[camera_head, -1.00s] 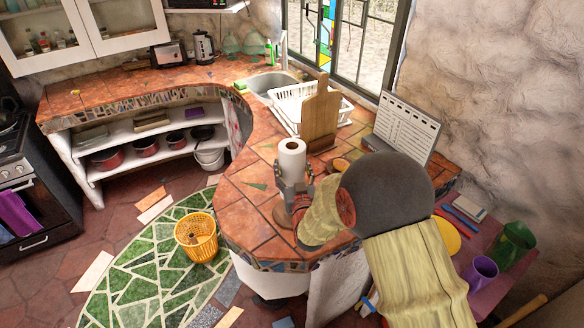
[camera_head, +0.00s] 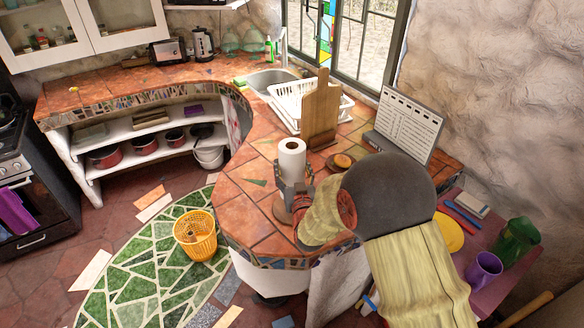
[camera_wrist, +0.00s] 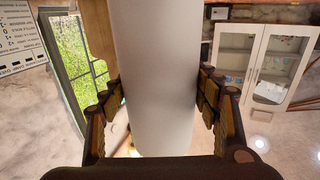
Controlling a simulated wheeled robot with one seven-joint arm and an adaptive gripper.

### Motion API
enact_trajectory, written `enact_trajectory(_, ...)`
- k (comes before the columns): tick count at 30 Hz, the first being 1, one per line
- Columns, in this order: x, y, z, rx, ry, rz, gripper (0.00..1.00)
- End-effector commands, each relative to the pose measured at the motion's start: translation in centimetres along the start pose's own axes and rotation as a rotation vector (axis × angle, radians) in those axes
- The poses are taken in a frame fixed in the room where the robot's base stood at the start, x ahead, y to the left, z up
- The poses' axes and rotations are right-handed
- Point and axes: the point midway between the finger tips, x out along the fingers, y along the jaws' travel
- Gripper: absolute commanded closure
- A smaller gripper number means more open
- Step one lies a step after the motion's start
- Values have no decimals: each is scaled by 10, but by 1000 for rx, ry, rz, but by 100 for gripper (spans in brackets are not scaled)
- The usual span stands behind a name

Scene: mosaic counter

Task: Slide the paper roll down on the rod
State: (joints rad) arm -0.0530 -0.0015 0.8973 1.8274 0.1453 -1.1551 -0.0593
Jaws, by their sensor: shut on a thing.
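The white paper roll (camera_head: 291,158) stands upright over the near end of the tiled counter, its round top end showing. A round brown base (camera_head: 283,206) shows under it. The rod is hidden inside the roll. My gripper (camera_head: 294,184) is around the lower part of the roll, with my wrist at its right. In the wrist view the roll (camera_wrist: 155,70) runs through the middle, and my gripper (camera_wrist: 160,100) is shut on it with one finger on each side. The gap between roll and base is hard to see behind my gripper.
A plate with a bread roll (camera_head: 342,161) lies close behind my wrist. The counter left of the roll is clear. A yellow basket (camera_head: 196,236) is on the floor.

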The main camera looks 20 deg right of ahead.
Motion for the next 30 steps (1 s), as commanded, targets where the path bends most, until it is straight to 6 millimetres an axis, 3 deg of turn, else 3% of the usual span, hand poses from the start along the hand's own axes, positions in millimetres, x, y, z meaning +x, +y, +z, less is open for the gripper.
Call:
enact_trajectory(14,0,0,5,0,2,0,68)
enact_trajectory(15,0,0,5,0,2,0,37)
enact_trajectory(25,0,0,5,0,1,0,18)
enact_trajectory(30,0,0,6,0,0,0,17)
